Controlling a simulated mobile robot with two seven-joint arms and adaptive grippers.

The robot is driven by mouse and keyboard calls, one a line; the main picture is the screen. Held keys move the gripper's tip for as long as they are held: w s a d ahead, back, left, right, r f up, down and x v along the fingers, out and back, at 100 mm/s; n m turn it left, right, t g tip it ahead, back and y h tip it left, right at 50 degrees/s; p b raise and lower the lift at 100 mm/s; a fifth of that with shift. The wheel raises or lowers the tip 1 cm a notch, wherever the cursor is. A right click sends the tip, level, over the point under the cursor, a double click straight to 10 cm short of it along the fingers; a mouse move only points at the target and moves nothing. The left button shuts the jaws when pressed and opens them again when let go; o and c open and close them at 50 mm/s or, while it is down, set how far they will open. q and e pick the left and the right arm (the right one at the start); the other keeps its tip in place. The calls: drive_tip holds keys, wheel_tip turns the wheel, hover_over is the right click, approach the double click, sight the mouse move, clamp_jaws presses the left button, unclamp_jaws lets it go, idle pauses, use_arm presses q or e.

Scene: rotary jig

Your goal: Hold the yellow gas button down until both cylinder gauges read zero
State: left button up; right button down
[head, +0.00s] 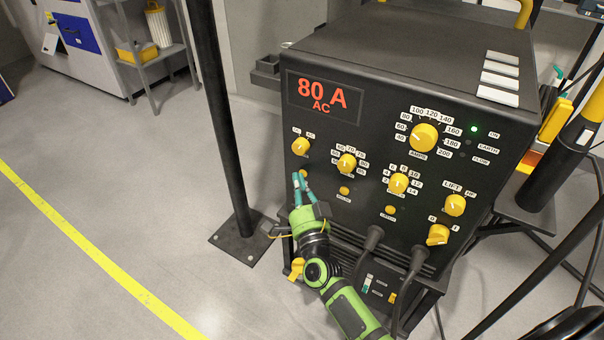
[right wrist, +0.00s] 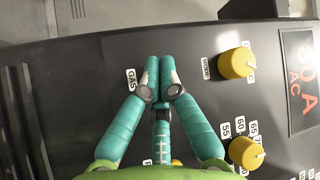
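The yellow gas button (head: 304,173) is on the left of the black welding machine's front panel (head: 330,215), below the top-left knob. Only a small part of it shows behind my fingertips. In the right wrist view the GAS label (right wrist: 130,80) is beside my fingers and the button is hidden. My right gripper (head: 299,181) is shut and empty, its teal fingertips together at the button. The right wrist view shows the closed fingertips (right wrist: 159,72) against or just off the panel; I cannot tell whether the button is pressed. I cannot make out the cylinder gauges. My left gripper is out of view.
A yellow knob (head: 300,146) is just above the fingertips, and another knob (head: 346,163) is to the right. A black post (head: 222,120) stands on the floor left of the machine. Cables (head: 365,250) hang from its lower front. The floor at left is clear.

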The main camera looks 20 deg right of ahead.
drive_tip(key=shift+s+a, duration=0.45)
drive_tip(key=shift+a, duration=0.1)
drive_tip(key=shift+a, duration=0.1)
drive_tip(key=s+a+p, duration=0.1)
drive_tip(key=a, duration=0.1)
drive_tip(key=s+a, duration=0.1)
drive_tip(key=s, duration=0.1)
drive_tip(key=shift+a+p, duration=0.35)
drive_tip(key=shift+a, duration=0.05)
